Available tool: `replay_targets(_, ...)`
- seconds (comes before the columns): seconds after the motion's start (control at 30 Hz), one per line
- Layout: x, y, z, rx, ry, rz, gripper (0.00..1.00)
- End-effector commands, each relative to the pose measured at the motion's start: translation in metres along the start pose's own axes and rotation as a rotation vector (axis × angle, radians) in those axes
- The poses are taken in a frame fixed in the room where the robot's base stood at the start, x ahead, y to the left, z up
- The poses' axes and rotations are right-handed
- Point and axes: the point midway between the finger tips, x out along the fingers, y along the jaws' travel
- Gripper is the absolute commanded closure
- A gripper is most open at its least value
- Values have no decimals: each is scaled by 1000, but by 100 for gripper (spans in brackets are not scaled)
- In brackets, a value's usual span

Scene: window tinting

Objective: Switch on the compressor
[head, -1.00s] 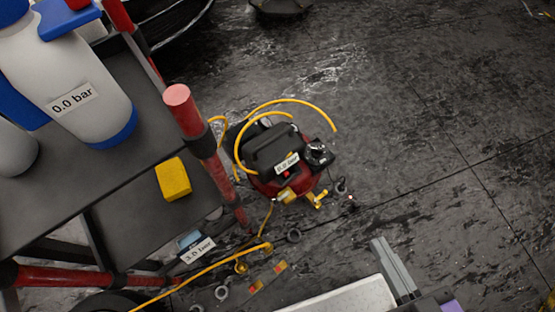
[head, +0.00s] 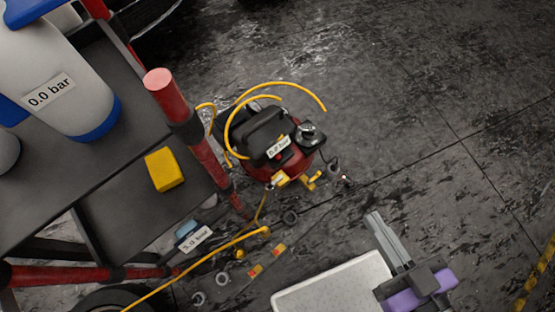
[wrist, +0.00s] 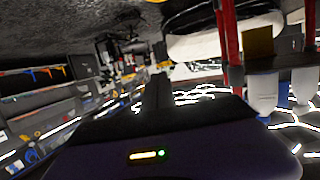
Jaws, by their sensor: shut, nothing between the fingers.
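The compressor (head: 262,150) stands on the floor in the head view, just right of the cart's red post. It has a dark red tank, a black top with a handle, a small white label, a red switch (head: 281,157) near the label and a yellow hose curled over it. The label's reading is too small to be sure of. My gripper (head: 380,228) is at the lower right of the head view, grey fingers shut and empty, well apart from the compressor. In the wrist view its dark fingers (wrist: 158,92) point out over the room; the compressor cannot be made out there.
A cart with red posts (head: 205,165) and dark shelves fills the left, holding a white-and-blue sprayer (head: 85,105) labelled 0.0 bar and a yellow block (head: 164,169). A yellow hose (head: 200,262) and several small fittings lie on the floor. The floor right of the compressor is clear.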

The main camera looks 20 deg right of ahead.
Motion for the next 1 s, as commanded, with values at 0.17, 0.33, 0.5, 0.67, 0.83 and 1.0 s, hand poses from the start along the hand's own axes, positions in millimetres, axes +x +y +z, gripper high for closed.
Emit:
replay_targets(0.17, 32, -1, 28, 9, 62, 8, 100)
replay_targets(0.33, 72, -6, 80, 22, 103, 11, 100)
replay_targets(0.5, 116, -12, 135, -26, 140, 13, 100)
replay_targets(0.67, 161, -21, 189, -128, 172, 17, 100)
replay_targets(0.83, 214, -32, 245, -284, 206, 24, 100)
replay_targets(1.0, 270, -44, 301, -493, 239, 35, 100)
